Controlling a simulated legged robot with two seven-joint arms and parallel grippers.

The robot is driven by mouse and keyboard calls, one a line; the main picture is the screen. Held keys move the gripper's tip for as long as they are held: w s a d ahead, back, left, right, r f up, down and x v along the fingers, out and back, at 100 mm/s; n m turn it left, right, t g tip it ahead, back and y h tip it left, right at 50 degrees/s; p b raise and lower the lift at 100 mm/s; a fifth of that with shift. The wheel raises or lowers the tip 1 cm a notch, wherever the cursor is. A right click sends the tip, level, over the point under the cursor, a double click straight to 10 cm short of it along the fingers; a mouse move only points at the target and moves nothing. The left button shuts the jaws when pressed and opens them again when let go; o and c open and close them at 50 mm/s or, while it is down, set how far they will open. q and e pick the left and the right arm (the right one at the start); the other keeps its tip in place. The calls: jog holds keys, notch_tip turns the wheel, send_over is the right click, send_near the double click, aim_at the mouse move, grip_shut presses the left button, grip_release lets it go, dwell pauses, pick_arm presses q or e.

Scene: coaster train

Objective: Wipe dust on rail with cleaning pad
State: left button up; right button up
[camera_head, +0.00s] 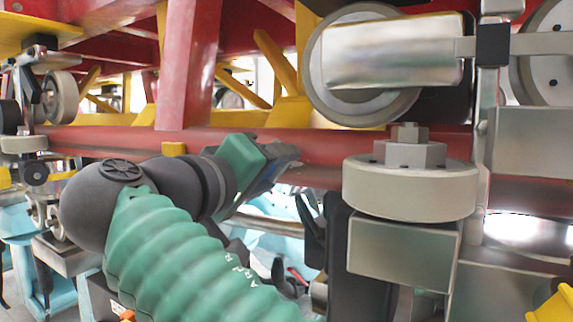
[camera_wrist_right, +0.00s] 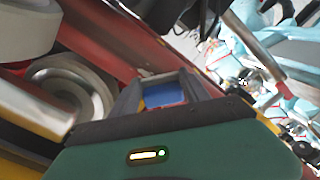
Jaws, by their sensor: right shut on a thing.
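The red rail (camera_head: 325,148) runs across the middle of the head view, and it also shows in the right wrist view (camera_wrist_right: 98,40). I cannot make out dust on it. My right gripper (camera_head: 285,163) is at the rail, left of the big wheels. In the right wrist view its two fingers (camera_wrist_right: 158,88) are shut on a blue cleaning pad (camera_wrist_right: 162,91) with a thin red edge. The pad is close to the rail; I cannot tell whether it touches. The gripper and my green arm hide part of the rail. My left gripper is not in view.
A large upper wheel (camera_head: 350,103) and a flat side wheel (camera_head: 410,188) with a hex bolt stand right of the gripper. A metal bracket (camera_head: 400,250) hangs below. Another wheel assembly (camera_head: 60,97) is at the far left. Yellow and red beams crowd the space above the rail.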

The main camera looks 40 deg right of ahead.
jog(key=shift+w+a, duration=0.15)
jog(key=shift+w, duration=0.3)
jog(key=v, duration=0.6)
jog(key=shift+f, duration=0.15)
jog(key=shift+a, duration=0.15)
jog(key=shift+p+v, duration=0.55)
jog(key=shift+v, duration=0.8)
jog(key=shift+f, duration=0.1)
